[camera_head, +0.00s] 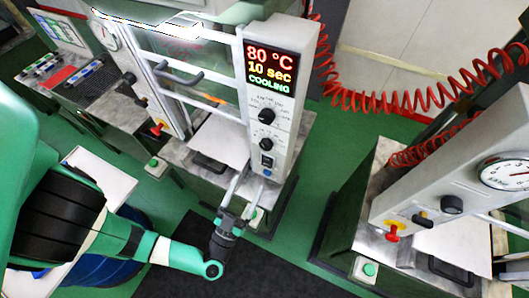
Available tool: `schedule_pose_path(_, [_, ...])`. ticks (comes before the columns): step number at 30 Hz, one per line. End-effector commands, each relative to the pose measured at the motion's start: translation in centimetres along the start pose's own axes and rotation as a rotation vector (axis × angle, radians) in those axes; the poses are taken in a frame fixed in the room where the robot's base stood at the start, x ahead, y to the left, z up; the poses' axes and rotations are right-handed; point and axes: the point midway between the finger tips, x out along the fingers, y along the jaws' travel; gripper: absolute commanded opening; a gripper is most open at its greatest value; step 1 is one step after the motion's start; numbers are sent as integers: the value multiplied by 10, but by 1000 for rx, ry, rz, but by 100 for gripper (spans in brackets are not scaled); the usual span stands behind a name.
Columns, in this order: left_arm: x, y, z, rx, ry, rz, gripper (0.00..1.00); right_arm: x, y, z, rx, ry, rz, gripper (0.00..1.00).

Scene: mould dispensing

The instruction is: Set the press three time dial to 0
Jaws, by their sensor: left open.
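A press (283,90) stands in the middle with a lit display (270,69) reading 80 °C, 10 sec and COOLING. Its front panel carries an upper black dial (267,116) and a lower black dial (266,144). No press number is legible, and I cannot tell which dial is for time or read their settings. My left gripper (248,183) is open and empty. It appears below the two dials, near the lower end of the panel, with its fingers pointing up toward the press. My right gripper is not in view.
Another press (450,185) with a round gauge (508,172) stands at right, and part of one shows at left. Red coiled hoses (400,98) hang behind. Green floor (330,150) separates the presses; a dark mat (250,275) lies in front.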

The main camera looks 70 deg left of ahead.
Motion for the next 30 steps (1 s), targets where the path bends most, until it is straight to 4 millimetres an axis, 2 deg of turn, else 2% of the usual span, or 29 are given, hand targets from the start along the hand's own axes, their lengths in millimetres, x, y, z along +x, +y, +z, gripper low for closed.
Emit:
schedule_pose_path(5, [22,-2,-2,3,1,-9,77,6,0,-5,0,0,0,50])
schedule_pose_path(18, [98,-1,-2,-1,2,-5,77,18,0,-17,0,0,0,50])
schedule_pose_path(22, [108,0,-1,-1,1,-1,77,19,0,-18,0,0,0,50])
schedule_pose_path(30, [110,0,0,-2,1,1,77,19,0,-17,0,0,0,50])
